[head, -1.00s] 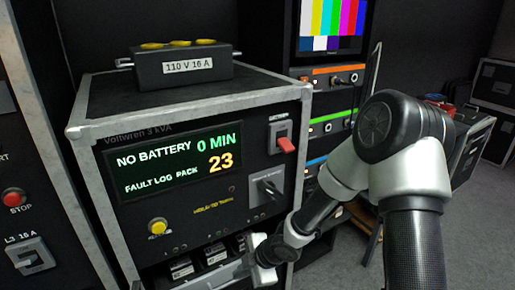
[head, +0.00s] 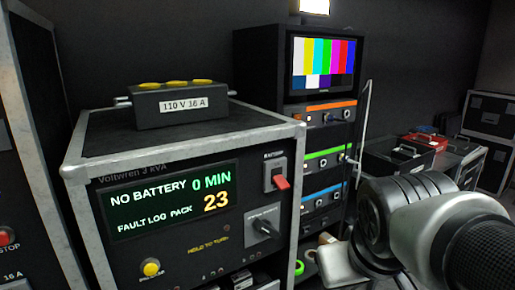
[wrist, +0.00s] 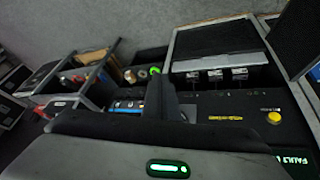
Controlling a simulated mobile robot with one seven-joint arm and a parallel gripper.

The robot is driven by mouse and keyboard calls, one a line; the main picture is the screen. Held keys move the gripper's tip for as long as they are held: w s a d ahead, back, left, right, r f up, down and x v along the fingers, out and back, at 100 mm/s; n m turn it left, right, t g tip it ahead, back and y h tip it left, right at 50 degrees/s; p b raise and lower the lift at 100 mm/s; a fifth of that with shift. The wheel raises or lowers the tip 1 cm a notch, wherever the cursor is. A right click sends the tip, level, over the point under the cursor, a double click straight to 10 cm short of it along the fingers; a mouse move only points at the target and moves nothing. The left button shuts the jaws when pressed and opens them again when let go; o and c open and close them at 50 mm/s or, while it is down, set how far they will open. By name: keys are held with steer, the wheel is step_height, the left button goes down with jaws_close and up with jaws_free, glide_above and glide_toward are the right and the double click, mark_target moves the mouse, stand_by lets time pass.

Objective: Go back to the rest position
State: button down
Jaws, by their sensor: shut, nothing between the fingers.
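My gripper (wrist: 160,82) shows in the wrist view as a dark, narrow pair of fingers. It is shut and empty. Behind it is my grey gripper body with a green light. In the head view my arm comes in at the lower right, and my gripper is out of sight there. The power unit (head: 190,133) stands left of my arm. Its display (head: 170,200) reads "NO BATTERY 0 MIN, FAULT LOG PACK 23". Its panel carries a red-tipped battery switch (head: 281,182), a grey rotary switch (head: 264,228) and a yellow button (head: 150,267).
A black 110 V 16 A box (head: 180,101) sits on the power unit. A rack with a colour-bar monitor (head: 322,62) stands behind. Cases (head: 487,115) line the back right. In the wrist view, several packs (wrist: 215,76) sit in the unit's bay. Grey floor (wrist: 80,20) shows beyond.

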steer(key=s+a+r+m+p, duration=0.1)
steer(key=s+r+p, duration=0.2)
steer(key=r+p, duration=1.6)
steer(key=shift+r+y, duration=0.4)
steer(key=shift+r, duration=0.25)
steer(key=shift+a, duration=0.15)
